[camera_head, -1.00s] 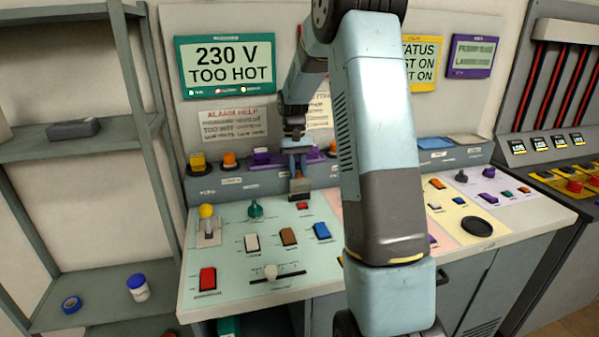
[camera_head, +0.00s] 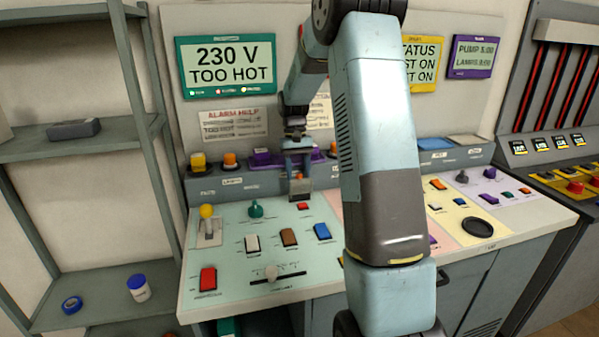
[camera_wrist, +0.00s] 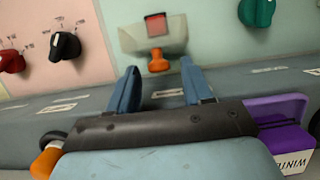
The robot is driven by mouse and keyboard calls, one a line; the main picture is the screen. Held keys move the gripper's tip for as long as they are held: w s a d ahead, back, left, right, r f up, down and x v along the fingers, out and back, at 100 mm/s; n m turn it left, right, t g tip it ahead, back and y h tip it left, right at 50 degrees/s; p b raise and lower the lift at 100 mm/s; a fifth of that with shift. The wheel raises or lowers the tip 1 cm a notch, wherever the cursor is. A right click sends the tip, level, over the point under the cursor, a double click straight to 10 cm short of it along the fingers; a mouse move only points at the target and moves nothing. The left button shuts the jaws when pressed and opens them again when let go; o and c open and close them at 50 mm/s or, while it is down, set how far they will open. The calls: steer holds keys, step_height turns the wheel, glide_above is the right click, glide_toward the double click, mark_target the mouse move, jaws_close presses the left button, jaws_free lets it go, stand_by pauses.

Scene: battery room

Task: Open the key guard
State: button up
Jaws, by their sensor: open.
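The key guard (camera_wrist: 140,37) is a see-through cover with an orange tab (camera_wrist: 157,62) on its edge. In the wrist view it lies over a red key (camera_wrist: 156,27) on the pale green panel. The red key also shows in the head view (camera_head: 303,206), just in front of my gripper (camera_head: 299,190). In the wrist view my gripper (camera_wrist: 159,72) is open, with its two blue fingers apart. The orange tab is in line with the gap between the fingertips. I cannot tell whether either finger touches it.
A green knob (camera_wrist: 257,11) and a black knob (camera_wrist: 65,46) flank the guard. A purple block (camera_wrist: 283,140) and an orange button (camera_wrist: 45,160) sit close to my gripper. White (camera_head: 252,243), brown (camera_head: 289,237) and blue (camera_head: 322,231) switches stand nearer the panel's front.

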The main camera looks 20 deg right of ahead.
steer(key=v, duration=0.7)
steer(key=shift+r, duration=0.2)
steer(key=shift+w, duration=0.1)
steer(key=s+a+r+t+h, duration=0.1)
steer(key=s+a+r+t, duration=0.1)
steer(key=s+a+r, duration=0.35)
steer(key=s+a+r+t, duration=0.2)
steer(key=s+r, duration=0.4)
steer(key=s, duration=0.4)
steer(key=s+a+n+t, duration=0.1)
steer(key=s+t, duration=0.1)
steer(key=s, duration=0.7)
steer(key=s+a+f+t, duration=0.1)
steer(key=s+a+t, duration=0.1)
steer(key=s, duration=0.8)
steer(key=shift+s+a+n+t, duration=0.15)
steer(key=shift+a+n+t, duration=0.15)
steer(key=shift+n+t, duration=0.1)
steer(key=shift+c, duration=0.5)
stand_by(0.6)
